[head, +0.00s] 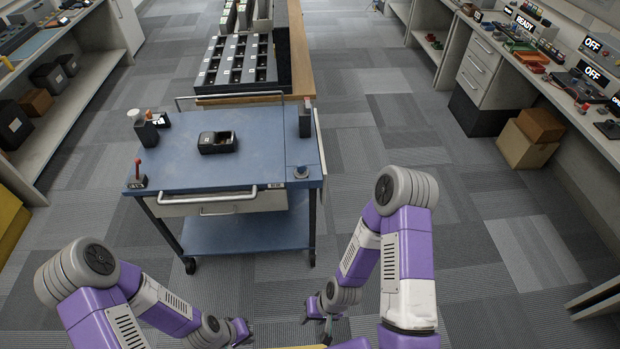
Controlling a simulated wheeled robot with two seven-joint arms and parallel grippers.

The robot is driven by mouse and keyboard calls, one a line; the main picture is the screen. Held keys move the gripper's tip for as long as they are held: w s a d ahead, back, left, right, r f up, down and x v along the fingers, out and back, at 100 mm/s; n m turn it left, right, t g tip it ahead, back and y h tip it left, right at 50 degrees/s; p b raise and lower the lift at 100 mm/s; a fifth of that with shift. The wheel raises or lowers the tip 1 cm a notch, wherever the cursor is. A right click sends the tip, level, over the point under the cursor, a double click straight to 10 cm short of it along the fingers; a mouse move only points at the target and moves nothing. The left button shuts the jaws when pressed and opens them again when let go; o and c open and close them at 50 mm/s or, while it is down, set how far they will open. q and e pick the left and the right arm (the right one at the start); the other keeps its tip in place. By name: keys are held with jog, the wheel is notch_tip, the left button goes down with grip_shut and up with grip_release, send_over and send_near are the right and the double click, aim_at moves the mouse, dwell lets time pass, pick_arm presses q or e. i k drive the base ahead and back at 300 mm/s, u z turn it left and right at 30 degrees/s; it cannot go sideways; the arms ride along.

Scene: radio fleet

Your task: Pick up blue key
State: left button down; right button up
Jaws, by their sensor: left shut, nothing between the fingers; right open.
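I cannot make out a blue key for certain in the head view. A blue-topped cart (262,165) stands ahead of me. On it sits a small black open bin (217,142) whose contents are too small to tell. My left gripper (241,332) is low at the bottom of the view, in front of the cart, shut and empty. My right gripper (316,309) is also low in front of the cart, to the right of the left one, open. Neither gripper touches anything on the cart.
The cart top also carries a red-handled lever (139,178), a white-topped item (139,125), a dark upright device (305,118) and a small round knob (301,171). A rack of black trays (238,62) stands behind.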

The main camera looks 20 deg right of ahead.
aim_at(301, 168)
jog(key=z, duration=0.6)
jog(key=i, duration=1.3)
jog(key=z, duration=0.65)
jog(key=k, duration=1.05)
jog(key=u, duration=1.35)
jog(key=i, duration=0.5)
jog(key=z, duration=0.05)
